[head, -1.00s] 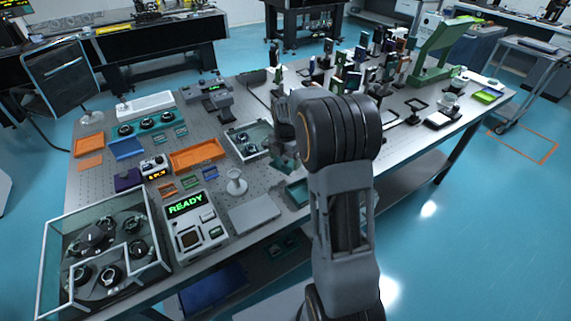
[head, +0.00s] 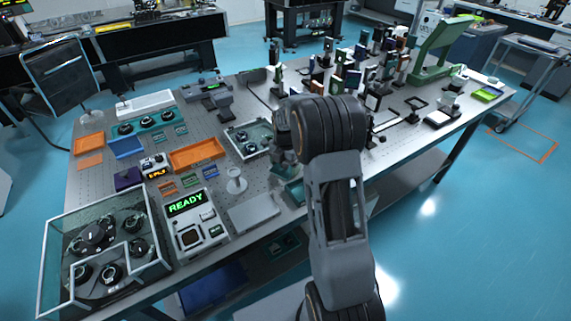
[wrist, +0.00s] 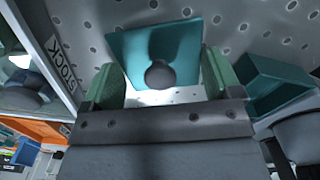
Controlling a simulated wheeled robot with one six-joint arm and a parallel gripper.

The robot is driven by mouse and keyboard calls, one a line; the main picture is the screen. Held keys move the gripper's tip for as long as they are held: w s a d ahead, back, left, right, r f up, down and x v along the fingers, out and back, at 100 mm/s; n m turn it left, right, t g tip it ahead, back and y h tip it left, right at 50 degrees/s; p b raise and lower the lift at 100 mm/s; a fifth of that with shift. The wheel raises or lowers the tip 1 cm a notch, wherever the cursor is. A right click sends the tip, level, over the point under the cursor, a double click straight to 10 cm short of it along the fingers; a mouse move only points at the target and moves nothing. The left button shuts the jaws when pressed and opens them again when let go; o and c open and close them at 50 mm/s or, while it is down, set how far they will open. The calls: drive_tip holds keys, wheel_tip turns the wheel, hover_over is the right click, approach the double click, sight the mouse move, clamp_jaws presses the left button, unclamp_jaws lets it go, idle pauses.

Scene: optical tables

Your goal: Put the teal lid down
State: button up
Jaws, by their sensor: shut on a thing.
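The teal lid (wrist: 150,45), a flat square plate with a dark round knob, shows in the wrist view in front of my gripper (wrist: 160,82). My gripper is shut on the lid, with its green fingers on either side. The lid is over the perforated table top; I cannot tell whether it touches it. A teal open box (wrist: 275,85) stands just right of the fingers in the wrist view, and part of it shows in the head view (head: 294,192). In the head view my arm hides most of the gripper, and I cannot make out the lid there.
A tray marked STOCK (wrist: 58,62) borders the left of the wrist view. In the head view, a glass-walled tray (head: 236,147), a white pedestal (head: 236,183), a grey plate (head: 254,213) and an orange tray (head: 198,153) are nearby. Several optics stand toward the back right.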

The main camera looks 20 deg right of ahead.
sight(285, 164)
drive_tip(key=o, duration=0.7)
drive_tip(key=shift+o, duration=0.2)
drive_tip(key=s+a+r+m, duration=0.1)
drive_tip(key=s+r+m, duration=0.1)
drive_tip(key=r, duration=0.5)
drive_tip(key=s+a+r+m, duration=0.1)
drive_tip(key=a+r+m, duration=0.1)
drive_tip(key=r, duration=0.6)
drive_tip(key=s+a+m+t, duration=0.1)
drive_tip(key=s+a+m, duration=0.3)
drive_tip(key=s+m, duration=0.5)
drive_tip(key=s+a+f+m+t, duration=0.1)
drive_tip(key=s+a+m+t, duration=0.1)
drive_tip(key=s+m, duration=0.8)
drive_tip(key=shift+a+m+t, duration=0.3)
drive_tip(key=shift+a+m, duration=0.1)
drive_tip(key=shift+a, duration=0.5)
drive_tip(key=shift+f, duration=0.1)
